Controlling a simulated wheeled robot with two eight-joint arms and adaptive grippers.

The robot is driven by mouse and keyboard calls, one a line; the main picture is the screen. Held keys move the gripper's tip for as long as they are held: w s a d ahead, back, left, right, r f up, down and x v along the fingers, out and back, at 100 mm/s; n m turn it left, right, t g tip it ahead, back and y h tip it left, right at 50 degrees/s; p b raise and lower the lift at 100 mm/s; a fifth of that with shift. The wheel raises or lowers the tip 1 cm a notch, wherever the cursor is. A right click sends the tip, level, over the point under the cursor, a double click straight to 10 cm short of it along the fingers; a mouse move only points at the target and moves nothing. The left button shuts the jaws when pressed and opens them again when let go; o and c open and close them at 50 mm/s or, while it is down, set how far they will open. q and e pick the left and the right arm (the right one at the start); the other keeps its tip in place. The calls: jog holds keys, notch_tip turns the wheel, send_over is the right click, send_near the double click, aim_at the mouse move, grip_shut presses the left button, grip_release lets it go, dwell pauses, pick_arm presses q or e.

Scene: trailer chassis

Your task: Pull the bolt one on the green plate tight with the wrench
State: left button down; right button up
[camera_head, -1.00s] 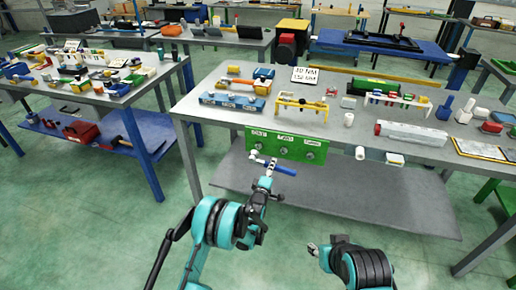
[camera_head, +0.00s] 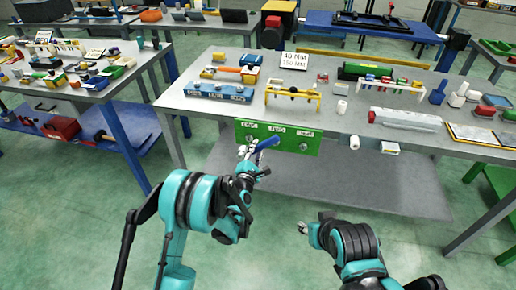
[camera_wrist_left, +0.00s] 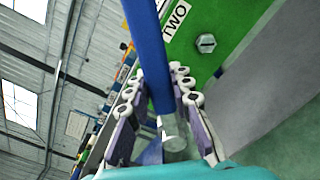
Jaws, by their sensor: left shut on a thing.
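The green plate (camera_head: 286,149) hangs on the front edge of the table, with white labels and bolts along it. It also shows in the left wrist view (camera_wrist_left: 232,22), with a label reading TWO and a grey hex bolt (camera_wrist_left: 206,43) beside it. My left gripper (camera_head: 246,153) is shut on the wrench (camera_head: 267,142) in front of the plate's left part. The blue handle (camera_wrist_left: 149,45) runs between the fingers (camera_wrist_left: 157,92) in the wrist view. Bolt one and the wrench's working end are hidden or too small to tell. My right gripper (camera_head: 312,226) is low, away from the plate; its jaw state is unclear.
The table holds a blue block rack (camera_head: 219,93), a yellow frame (camera_head: 293,93), a white-and-red box (camera_head: 405,119) and a sign (camera_head: 295,60). A grey lower shelf (camera_head: 330,180) lies below the plate. Open floor lies in front.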

pick_arm(q)
jog(key=shift+s+r, duration=0.1)
jog(key=shift+r, duration=0.15)
jog(key=x, duration=0.6)
jog(key=shift+w, duration=0.25)
dwell(0.3)
jog(key=shift+x, duration=0.8)
dwell(1.7)
jog(key=c, duration=2.2)
grip_release()
grip_shut()
